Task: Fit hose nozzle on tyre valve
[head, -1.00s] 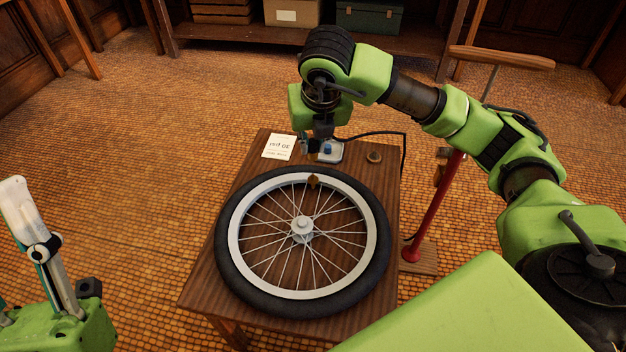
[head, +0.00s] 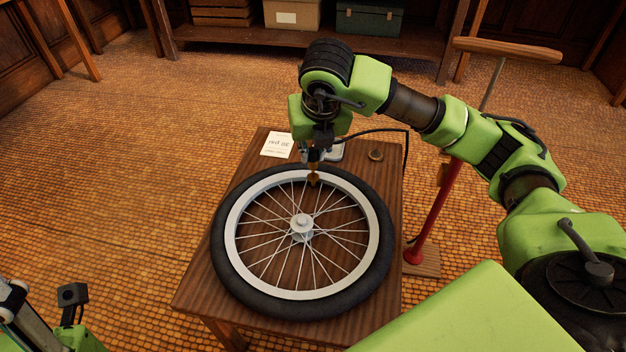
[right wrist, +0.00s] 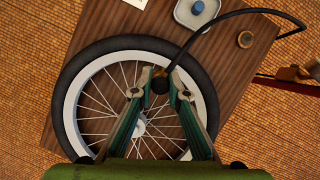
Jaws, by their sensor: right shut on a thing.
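A spoked wheel with a black tyre (head: 232,268) and pale rim lies flat on a small wooden table (head: 195,285). A brass-coloured piece (head: 313,180), seemingly the valve with the nozzle at it, shows at the far rim. My right gripper (head: 314,162) points down there, shut on the end of the black hose (right wrist: 160,82). The right wrist view shows its fingertips (right wrist: 161,84) around the hose end. The fingers hide the valve there, so I cannot tell whether nozzle and valve touch. My left gripper (head: 18,305) is partly visible at the lower left, fingertips unclear.
A card (head: 277,145), a tray with a blue item (right wrist: 197,9) and a small round brown item (head: 375,155) lie beyond the wheel. A red floor pump (head: 437,210) with a wooden handle (head: 505,50) stands right of the table. Behind is a shelf (head: 250,37).

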